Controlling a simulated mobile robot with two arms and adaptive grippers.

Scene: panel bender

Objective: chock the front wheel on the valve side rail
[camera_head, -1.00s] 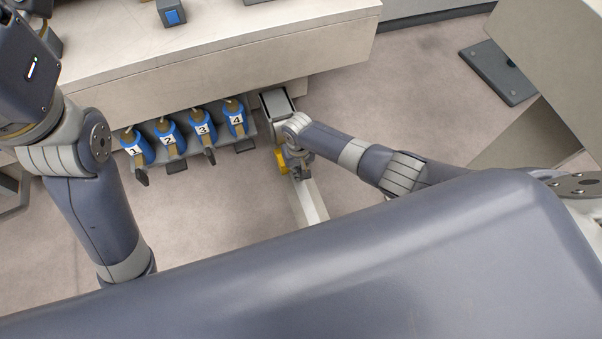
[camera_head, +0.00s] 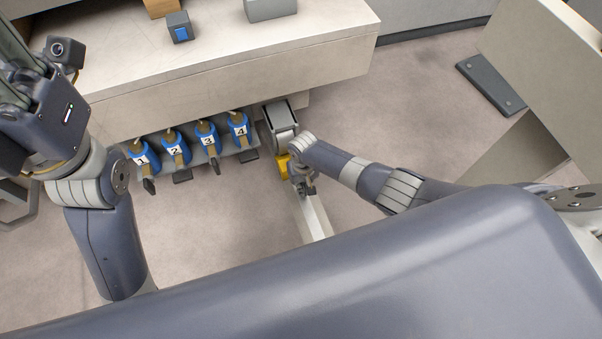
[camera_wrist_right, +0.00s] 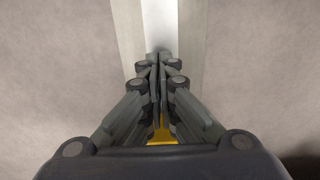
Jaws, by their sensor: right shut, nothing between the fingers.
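A pale rail (camera_head: 316,220) runs along the floor from the bender's base. It also shows in the right wrist view (camera_wrist_right: 160,22). A yellow piece (camera_head: 282,166) sits at the rail's far end, below a grey housing (camera_head: 282,117); I cannot tell whether it is a chock or part of the wheel. A bit of yellow (camera_wrist_right: 162,136) shows behind my fingers in the right wrist view. No wheel is clearly visible. My right gripper (camera_head: 305,190) is shut and empty over the rail, just nearer than the yellow piece. My left gripper (camera_head: 18,75) is raised at upper left, its fingertips unclear.
Several blue numbered valves, including valve 4 (camera_head: 239,128), hang left of the housing under the pale machine bed (camera_head: 230,70). Floor on both sides of the rail is clear.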

